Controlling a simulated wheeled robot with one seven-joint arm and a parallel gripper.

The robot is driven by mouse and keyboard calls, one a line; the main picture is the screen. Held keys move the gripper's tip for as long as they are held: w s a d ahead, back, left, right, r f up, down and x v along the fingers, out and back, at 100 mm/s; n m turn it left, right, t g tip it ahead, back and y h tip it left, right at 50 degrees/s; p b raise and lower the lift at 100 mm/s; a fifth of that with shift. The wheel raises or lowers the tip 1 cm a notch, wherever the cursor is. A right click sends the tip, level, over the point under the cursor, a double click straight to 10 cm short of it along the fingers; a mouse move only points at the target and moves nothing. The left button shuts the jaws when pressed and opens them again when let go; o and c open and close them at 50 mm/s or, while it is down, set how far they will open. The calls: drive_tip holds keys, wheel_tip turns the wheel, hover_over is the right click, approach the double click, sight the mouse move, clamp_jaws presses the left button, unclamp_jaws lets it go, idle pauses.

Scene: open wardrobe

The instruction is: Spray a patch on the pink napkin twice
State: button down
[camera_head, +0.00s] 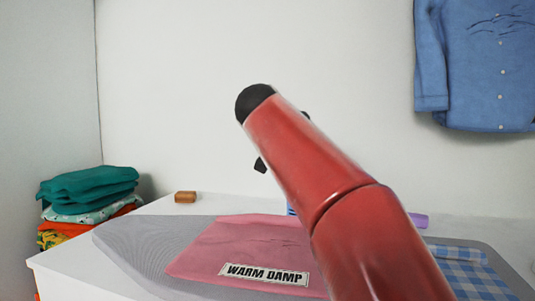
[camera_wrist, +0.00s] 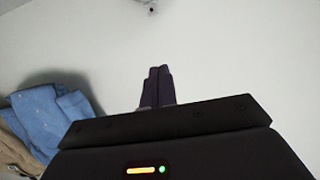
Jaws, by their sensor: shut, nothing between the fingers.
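The pink napkin (camera_head: 215,250) lies flat on a grey pad (camera_head: 140,252) on the white top in the head view. Fine creases show on its upper right part. A white label reading "WARM DAMP" (camera_head: 263,275) is at its near edge. My red arm hides the napkin's right side. My gripper (camera_wrist: 159,70) is shut and empty in the wrist view, its dark fingers together against bare wall. In the head view it is mostly behind my arm, above the napkin and apart from it. I see no clear spray bottle; a blue sliver (camera_head: 291,209) shows beside my arm.
A brown block (camera_head: 185,197) sits behind the pad. Folded clothes (camera_head: 88,205) are stacked at left. A blue checked cloth (camera_head: 465,273) and a purple thing (camera_head: 418,220) lie right of my arm. A blue shirt (camera_head: 480,65) hangs at upper right.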

drive_tip(key=shift+d, duration=0.1)
drive_tip(key=x, duration=0.3)
drive_tip(key=f+p+x, duration=0.1)
drive_tip(key=x, duration=0.3)
drive_tip(key=f+x, duration=0.1)
drive_tip(key=x, duration=0.2)
drive_tip(key=shift+f, duration=0.95)
